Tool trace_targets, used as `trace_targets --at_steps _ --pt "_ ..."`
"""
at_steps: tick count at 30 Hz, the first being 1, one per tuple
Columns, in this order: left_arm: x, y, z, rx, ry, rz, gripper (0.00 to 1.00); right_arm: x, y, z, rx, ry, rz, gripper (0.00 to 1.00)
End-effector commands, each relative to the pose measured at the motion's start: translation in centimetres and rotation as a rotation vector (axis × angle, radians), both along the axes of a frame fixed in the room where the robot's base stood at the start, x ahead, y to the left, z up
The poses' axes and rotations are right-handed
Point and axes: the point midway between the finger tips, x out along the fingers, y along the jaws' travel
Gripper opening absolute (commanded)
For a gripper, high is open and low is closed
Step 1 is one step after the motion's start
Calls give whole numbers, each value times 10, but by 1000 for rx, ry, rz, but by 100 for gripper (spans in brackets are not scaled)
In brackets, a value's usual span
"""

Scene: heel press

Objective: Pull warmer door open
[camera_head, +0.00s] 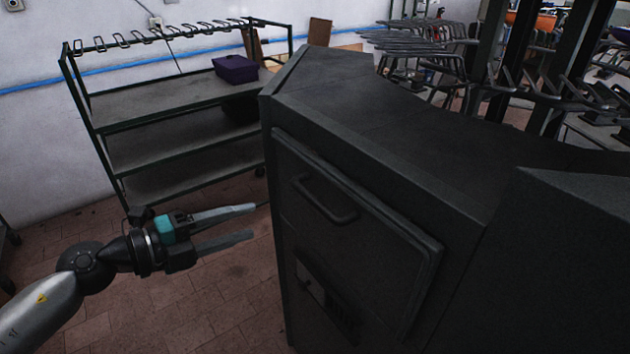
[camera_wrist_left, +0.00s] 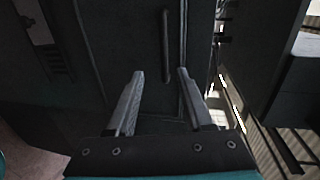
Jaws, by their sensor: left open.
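The warmer (camera_head: 400,135) is a large dark grey cabinet filling the right half of the head view. Its door (camera_head: 385,245) is a flat panel on the side facing left and looks shut. A bar handle (camera_head: 322,201) sits on the upper part of the door. The handle also shows in the left wrist view (camera_wrist_left: 166,47), beyond the fingertips. My left gripper (camera_head: 252,222) is open and empty, to the left of the door and apart from the handle. Its two fingers show in the left wrist view (camera_wrist_left: 161,75). My right gripper is not in view.
A green-framed shelf rack (camera_head: 180,110) stands by the white wall at the back left, with a purple bin (camera_head: 235,68) on it. Metal racks (camera_head: 425,55) stand behind the warmer. The tiled floor (camera_head: 215,310) in front of the door is clear.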

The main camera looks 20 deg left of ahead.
Motion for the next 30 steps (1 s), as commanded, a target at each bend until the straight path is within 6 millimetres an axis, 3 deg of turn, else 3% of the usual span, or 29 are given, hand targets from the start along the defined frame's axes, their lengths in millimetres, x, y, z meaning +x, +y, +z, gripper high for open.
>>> trace_targets --at_steps 3,8,18,30 --pt "-2 -7 10 30 -11 -27 52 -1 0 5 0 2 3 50" --pt "5 -13 9 32 -13 -27 52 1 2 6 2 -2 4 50" --pt "35 -35 2 29 -15 -26 52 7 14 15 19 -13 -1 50" --pt "76 -68 -9 28 -14 -26 52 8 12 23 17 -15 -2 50"
